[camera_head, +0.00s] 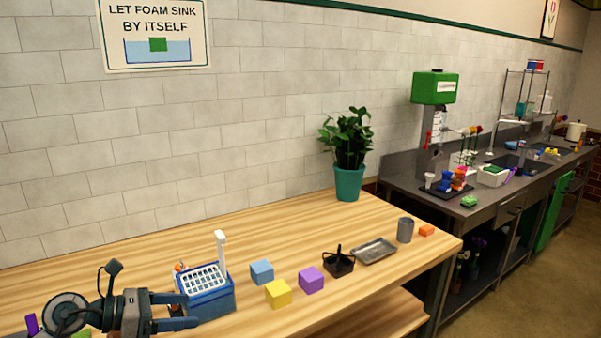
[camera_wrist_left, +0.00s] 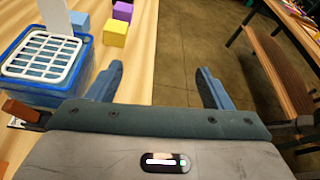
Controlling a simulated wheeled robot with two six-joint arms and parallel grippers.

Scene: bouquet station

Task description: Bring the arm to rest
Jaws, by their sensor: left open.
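My left gripper (camera_head: 190,311) is at the lower left of the head view, at the front of the wooden table (camera_head: 240,255). Its two fingers are apart with nothing between them. My right gripper is in neither view.
Blue (camera_head: 262,272), yellow (camera_head: 278,293) and purple (camera_head: 311,280) cubes stand right of the bin. Further right are a black basket (camera_head: 338,264), a metal tray (camera_head: 374,251), a grey cup (camera_head: 405,230) and an orange block (camera_head: 427,230). A potted plant (camera_head: 348,183) stands behind.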

